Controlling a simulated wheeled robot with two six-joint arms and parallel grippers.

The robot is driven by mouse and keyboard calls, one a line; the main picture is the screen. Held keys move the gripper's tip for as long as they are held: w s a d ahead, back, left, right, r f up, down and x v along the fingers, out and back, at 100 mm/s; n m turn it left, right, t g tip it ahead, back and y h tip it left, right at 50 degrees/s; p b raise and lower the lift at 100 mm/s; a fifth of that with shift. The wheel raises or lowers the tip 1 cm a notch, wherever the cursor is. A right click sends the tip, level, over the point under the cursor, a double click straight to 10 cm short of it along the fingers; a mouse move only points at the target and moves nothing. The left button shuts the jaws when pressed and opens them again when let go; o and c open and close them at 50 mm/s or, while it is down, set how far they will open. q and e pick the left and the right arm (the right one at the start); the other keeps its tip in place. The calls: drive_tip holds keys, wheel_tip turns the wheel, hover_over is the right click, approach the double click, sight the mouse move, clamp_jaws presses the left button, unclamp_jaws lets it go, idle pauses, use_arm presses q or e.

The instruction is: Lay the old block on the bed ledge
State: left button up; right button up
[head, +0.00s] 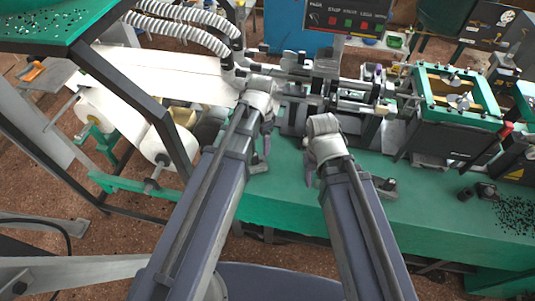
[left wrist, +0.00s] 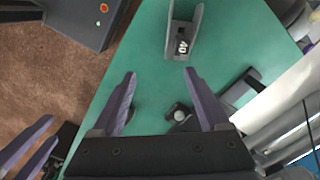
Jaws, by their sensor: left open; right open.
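The green bed ledge (head: 425,215) runs along the front of the machine in the head view. My left gripper (head: 262,163) is over the bed, pointing down. In the left wrist view its open purple fingers (left wrist: 159,74) are apart and empty, short of the block. My right gripper (head: 310,178) is open, over the bed's front part; its fingers show at the lower left there.
A small dark part with a round grey knob (left wrist: 180,113) lies on the bed. Dark knobs (head: 477,192) and scattered black bits (head: 515,215) lie at the right. A green-framed unit (head: 455,95) stands behind. White paper rolls (head: 115,115) are at the left.

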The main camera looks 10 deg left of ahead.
use_arm(q)
drive_tip(key=s+d+n, duration=0.6)
drive_tip(key=s+d, duration=0.1)
drive_tip(key=s, duration=0.4)
drive_tip(key=shift+n+y, duration=0.3)
drive_tip(key=shift+y, duration=0.1)
drive_tip(key=shift+s+d, duration=0.1)
